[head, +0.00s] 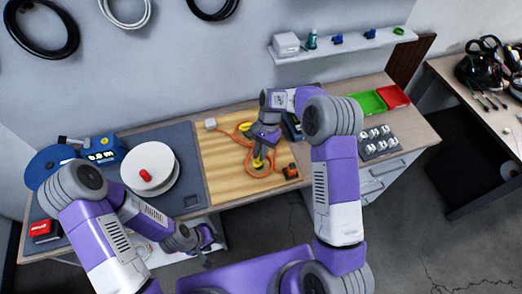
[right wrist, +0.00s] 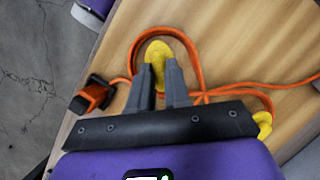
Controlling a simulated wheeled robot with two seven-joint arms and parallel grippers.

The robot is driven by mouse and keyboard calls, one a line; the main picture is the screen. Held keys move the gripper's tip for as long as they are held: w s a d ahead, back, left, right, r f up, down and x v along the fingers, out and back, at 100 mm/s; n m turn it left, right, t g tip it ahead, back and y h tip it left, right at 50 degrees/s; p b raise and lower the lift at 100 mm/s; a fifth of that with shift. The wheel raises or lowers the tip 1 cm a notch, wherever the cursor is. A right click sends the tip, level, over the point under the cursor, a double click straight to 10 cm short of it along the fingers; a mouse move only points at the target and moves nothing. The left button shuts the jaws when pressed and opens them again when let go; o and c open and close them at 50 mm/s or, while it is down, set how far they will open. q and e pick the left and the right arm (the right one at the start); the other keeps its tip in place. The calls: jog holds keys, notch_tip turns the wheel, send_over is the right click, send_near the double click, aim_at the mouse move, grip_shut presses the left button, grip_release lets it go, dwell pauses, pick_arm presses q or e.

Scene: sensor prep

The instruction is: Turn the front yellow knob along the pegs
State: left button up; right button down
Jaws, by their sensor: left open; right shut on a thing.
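The front yellow knob (head: 257,163) sits on the wooden board (head: 228,180), with an orange cable (head: 270,172) looping around it. In the right wrist view the knob (right wrist: 158,52) shows between and beyond my fingertips. My right gripper (head: 261,152) comes down from above and is shut on this knob; in the right wrist view its fingers (right wrist: 160,78) are at the knob's near end. A second yellow knob (right wrist: 262,120) is partly hidden behind the gripper body. My left gripper (head: 212,238) is open and empty, low in front of the table edge. The pegs cannot be made out clearly.
An orange-and-black connector (head: 290,171) lies right of the knob; it also shows in the right wrist view (right wrist: 92,96). A white plug (head: 210,124) ends the cable at the back left. A white spool (head: 150,168) stands left; green (head: 368,102) and red (head: 393,96) trays stand right.

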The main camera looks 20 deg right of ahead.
jog(key=n, duration=0.2)
jog(key=n+h, duration=0.1)
jog(key=n, duration=0.1)
jog(key=shift+w+a+n+g+h+p, duration=0.2)
jog(key=shift+n+g+h+p, duration=0.1)
jog(key=shift+g, duration=0.1)
jog(key=n, duration=0.2)
jog(key=n+h, duration=0.1)
jog(key=n, duration=0.1)
jog(key=shift+a+n+h, duration=0.2)
jog(key=shift+n+h, duration=0.1)
jog(key=c, duration=1.1)
grip_release()
jog(key=v, duration=0.7)
jog(key=shift+w+a+r, duration=0.1)
jog(key=shift+w+r, duration=0.1)
jog(key=shift+r, duration=0.05)
jog(key=shift+f+g, duration=0.1)
jog(key=shift+g, duration=0.2)
